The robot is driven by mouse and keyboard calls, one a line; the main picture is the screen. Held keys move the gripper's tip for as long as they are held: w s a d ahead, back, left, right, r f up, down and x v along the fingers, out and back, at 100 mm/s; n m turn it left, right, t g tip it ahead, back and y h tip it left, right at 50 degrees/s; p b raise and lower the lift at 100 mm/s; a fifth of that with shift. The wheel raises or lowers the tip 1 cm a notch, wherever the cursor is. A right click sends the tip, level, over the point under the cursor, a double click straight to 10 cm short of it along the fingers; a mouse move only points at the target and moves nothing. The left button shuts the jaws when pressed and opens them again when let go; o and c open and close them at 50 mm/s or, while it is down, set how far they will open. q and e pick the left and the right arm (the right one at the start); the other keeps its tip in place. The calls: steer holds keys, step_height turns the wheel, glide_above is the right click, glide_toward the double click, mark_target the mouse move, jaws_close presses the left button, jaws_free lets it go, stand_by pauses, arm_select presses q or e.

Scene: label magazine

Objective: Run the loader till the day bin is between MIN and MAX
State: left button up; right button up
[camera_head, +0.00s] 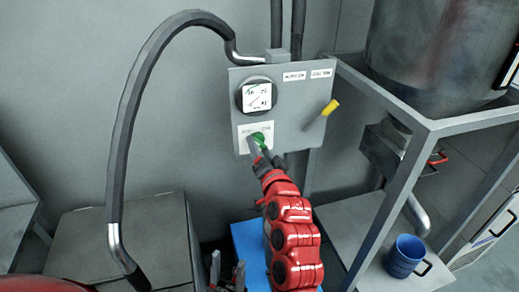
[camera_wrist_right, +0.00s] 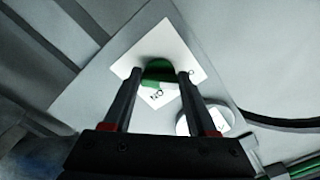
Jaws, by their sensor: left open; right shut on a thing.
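A grey control panel (camera_head: 285,115) on the wall carries a green knob (camera_head: 259,137) on a white plate at its lower left. My right gripper (camera_head: 256,148) is shut on the green knob; in the right wrist view the knob (camera_wrist_right: 158,70) sits between the two fingers, with "ON" printed beside it. A round dial (camera_head: 257,97) is above the knob. A yellow-tipped lever (camera_head: 330,107) sticks out at the panel's right. A large steel vessel (camera_head: 430,50) stands at upper right, a dark-framed strip (camera_head: 510,68) at its side. My left gripper (camera_head: 228,272) is open and empty, low down.
A grey frame (camera_head: 390,98) holds up the vessel. A blue mug (camera_head: 403,257) stands on a shelf under it. A thick grey hose (camera_head: 126,110) arches at left over a grey box (camera_head: 160,235). A blue surface (camera_head: 247,240) lies behind my right arm.

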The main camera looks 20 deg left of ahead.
steer(key=shift+f, duration=0.2)
steer(key=o, duration=1.4)
steer(key=shift+r, duration=0.1)
steer(key=shift+c, duration=0.2)
steer(key=p+v, duration=0.8)
steer(key=v, duration=0.9)
steer(key=shift+p, duration=0.35)
steer(key=shift+s+d, duration=0.1)
steer(key=shift+d, duration=0.05)
